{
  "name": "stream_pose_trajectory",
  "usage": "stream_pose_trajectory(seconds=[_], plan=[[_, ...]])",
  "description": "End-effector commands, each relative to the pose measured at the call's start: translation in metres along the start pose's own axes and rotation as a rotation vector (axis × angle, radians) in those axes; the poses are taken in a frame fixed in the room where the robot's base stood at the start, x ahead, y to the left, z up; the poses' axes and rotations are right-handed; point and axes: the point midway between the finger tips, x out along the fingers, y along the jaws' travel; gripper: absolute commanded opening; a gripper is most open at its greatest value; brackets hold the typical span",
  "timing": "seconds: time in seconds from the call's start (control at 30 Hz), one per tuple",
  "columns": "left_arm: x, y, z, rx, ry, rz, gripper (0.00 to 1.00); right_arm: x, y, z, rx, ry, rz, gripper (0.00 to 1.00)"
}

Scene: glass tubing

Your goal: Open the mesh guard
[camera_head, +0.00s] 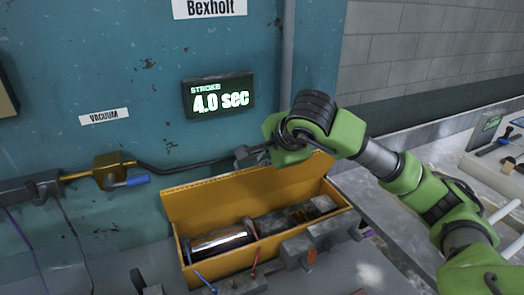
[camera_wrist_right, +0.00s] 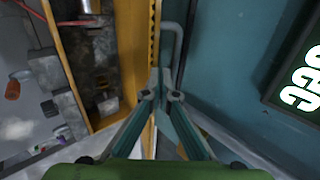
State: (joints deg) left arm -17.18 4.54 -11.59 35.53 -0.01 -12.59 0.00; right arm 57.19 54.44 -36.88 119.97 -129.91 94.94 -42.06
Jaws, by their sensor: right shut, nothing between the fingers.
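The mesh guard (camera_head: 215,200) is an orange panel standing up, tilted back, along the rear edge of an orange box (camera_head: 222,262). In the right wrist view its notched edge (camera_wrist_right: 154,40) runs up from my fingertips. My right gripper (camera_head: 246,154) is at the guard's top edge, near its middle, shut with nothing in it. In the right wrist view the gripper (camera_wrist_right: 160,75) has its fingertips together beside that edge, close to a grey bent bar (camera_wrist_right: 174,42). I cannot tell whether they touch the guard. My left gripper is out of view.
The open box holds a shiny metal cylinder (camera_head: 218,242) and grey blocks. Behind is a teal wall with a lit display (camera_head: 218,97) and a valve with a blue handle (camera_head: 128,181). A bench with tools (camera_head: 500,145) is at the right.

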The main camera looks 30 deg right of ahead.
Motion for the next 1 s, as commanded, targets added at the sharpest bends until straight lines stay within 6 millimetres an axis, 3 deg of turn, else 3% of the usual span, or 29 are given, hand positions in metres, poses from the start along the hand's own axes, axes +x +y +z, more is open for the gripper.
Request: stream_pose_trajectory(seconds=[0.23, 0.63, 1.0], plan=[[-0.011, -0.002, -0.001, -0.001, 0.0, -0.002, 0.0, 0.015, -0.012, 0.0, -0.001, -0.001, 0.003, 0.0], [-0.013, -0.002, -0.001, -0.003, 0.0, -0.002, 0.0, 0.016, -0.014, 0.0, 0.001, 0.0, 0.008, 0.0], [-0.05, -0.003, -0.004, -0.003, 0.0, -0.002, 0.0, 0.028, -0.047, 0.001, 0.001, 0.001, 0.172, 0.0]])
